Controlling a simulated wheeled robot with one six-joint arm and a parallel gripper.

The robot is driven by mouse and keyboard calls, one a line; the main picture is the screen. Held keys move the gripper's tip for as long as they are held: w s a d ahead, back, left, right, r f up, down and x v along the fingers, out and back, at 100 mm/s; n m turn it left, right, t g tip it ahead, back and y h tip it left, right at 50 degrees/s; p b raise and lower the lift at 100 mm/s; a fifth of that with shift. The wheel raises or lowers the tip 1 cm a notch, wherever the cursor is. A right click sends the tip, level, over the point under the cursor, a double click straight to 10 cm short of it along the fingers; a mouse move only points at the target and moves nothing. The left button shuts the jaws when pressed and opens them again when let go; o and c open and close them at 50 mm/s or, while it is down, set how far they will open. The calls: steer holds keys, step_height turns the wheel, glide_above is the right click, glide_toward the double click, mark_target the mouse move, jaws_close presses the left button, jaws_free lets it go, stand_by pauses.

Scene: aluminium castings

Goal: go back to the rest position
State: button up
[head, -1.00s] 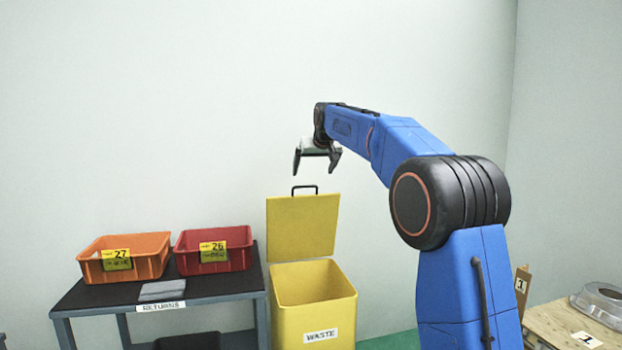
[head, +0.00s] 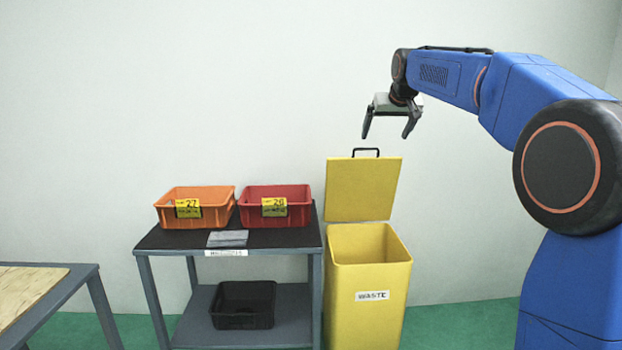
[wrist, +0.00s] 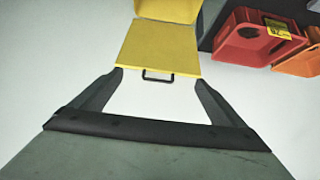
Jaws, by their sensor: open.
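My gripper (head: 387,136) is open and empty in the head view. It hangs in the air above the yellow waste bin (head: 368,288), with its two fingers pointing down. The bin's yellow lid (head: 362,190) stands up at the back with a black handle on top. In the wrist view my gripper (wrist: 158,75) shows its two dark fingers spread apart with nothing between them. The lid (wrist: 158,47) and its handle lie just beyond the fingertips there.
A grey table (head: 144,241) at the left of the bin holds an orange crate (head: 168,216), a red crate (head: 296,213) and a grey folded item (head: 228,239). A black bin (head: 242,318) sits on its lower shelf. Another table (head: 82,272) stands at far left.

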steer(key=s+f+g, duration=0.1)
steer(key=s+f, duration=0.3)
steer(key=s, duration=0.6)
steer(key=s+f, duration=0.4)
steer(key=s, duration=0.6)
steer(key=s+f+g, duration=0.1)
steer(key=s+f, duration=0.3)
steer(key=s, duration=0.6)
steer(key=s+f+g, duration=0.2)
steer(key=s+f, duration=1.9)
steer(key=s, duration=0.3)
steer(key=shift+s+d, duration=0.25)
steer(key=shift+s, duration=0.05)
